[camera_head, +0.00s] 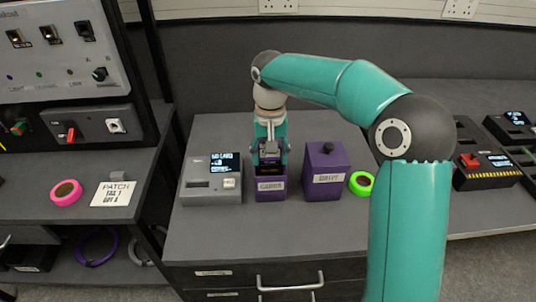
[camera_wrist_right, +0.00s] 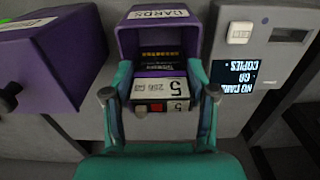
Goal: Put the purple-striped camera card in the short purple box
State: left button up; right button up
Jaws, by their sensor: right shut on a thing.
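The short purple box (camera_head: 270,190), labelled CARDS, stands on the grey bench; its open mouth and purple rim (camera_wrist_right: 122,40) show in the right wrist view. My right gripper (camera_head: 269,158) points down over this box. In the wrist view the gripper (camera_wrist_right: 159,94) is shut on a card (camera_wrist_right: 160,88) with a white label marked 5, in front of the box's opening. Dark cards with yellow marks (camera_wrist_right: 161,54) show inside the box. I cannot tell whether the held card touches the box. My left gripper is not in view.
A grey card reader (camera_head: 211,180) stands left of the box. A taller purple box with a black knob (camera_head: 326,172) stands close on the right, with a green tape roll (camera_head: 361,183) beyond it. The bench front is clear.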

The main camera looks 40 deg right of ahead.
jog(key=o, duration=1.3)
jog(key=shift+c, duration=0.2)
jog(key=shift+c, duration=0.4)
jog(key=shift+c, duration=0.9)
jog(key=shift+s, duration=0.1)
jog(key=shift+r, duration=0.15)
notch_tip(320, 180, up, 8)
jog(key=p, duration=0.7)
jog(key=shift+p, duration=0.3)
